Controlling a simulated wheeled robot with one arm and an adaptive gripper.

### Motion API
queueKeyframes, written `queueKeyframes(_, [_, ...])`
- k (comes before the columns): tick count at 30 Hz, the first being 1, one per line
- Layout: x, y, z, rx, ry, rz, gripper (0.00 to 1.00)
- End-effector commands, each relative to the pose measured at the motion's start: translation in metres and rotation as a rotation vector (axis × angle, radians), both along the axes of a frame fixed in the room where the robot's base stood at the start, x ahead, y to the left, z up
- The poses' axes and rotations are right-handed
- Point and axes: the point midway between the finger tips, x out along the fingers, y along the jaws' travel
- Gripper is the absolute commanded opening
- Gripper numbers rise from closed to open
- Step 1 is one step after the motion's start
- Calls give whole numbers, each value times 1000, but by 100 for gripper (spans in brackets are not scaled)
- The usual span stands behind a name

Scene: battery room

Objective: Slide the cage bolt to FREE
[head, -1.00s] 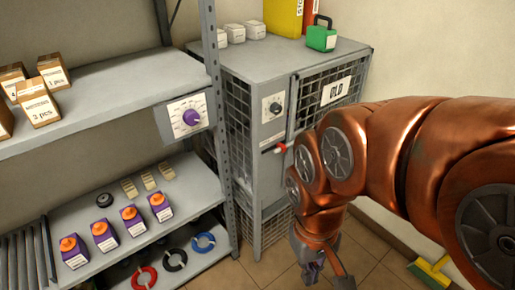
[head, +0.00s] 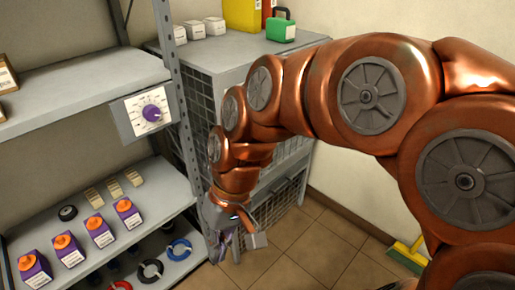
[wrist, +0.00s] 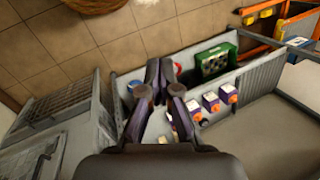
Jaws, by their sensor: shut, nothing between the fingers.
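The grey cage cabinet (head: 205,62) with mesh sides stands behind my arm in the head view. My arm covers most of its front, so the cage bolt and its FREE mark are hidden there. Mesh and a grey panel (wrist: 60,105) show at the left of the wrist view, but I cannot make out the bolt. My gripper (head: 228,250) points down, low in front of the cabinet and right of the lower shelf. It is shut and empty; its fingers show in the wrist view (wrist: 161,80).
A shelf rack (head: 80,90) at left has a purple dial (head: 151,113), purple boxes with orange caps (head: 98,231) and coloured rings (head: 178,250). A green can (head: 283,25) stands on the cabinet. The floor (head: 315,245) at right is clear apart from a yellow-green brush (head: 408,255).

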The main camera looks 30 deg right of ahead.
Motion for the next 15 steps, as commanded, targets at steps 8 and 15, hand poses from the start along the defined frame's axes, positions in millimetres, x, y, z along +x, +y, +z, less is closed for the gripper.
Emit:
queueKeyframes(8, [117, 15, -21, 407, -115, -141, 0])
queueKeyframes(15, [220, -50, -29, 715, -272, -358, 0])
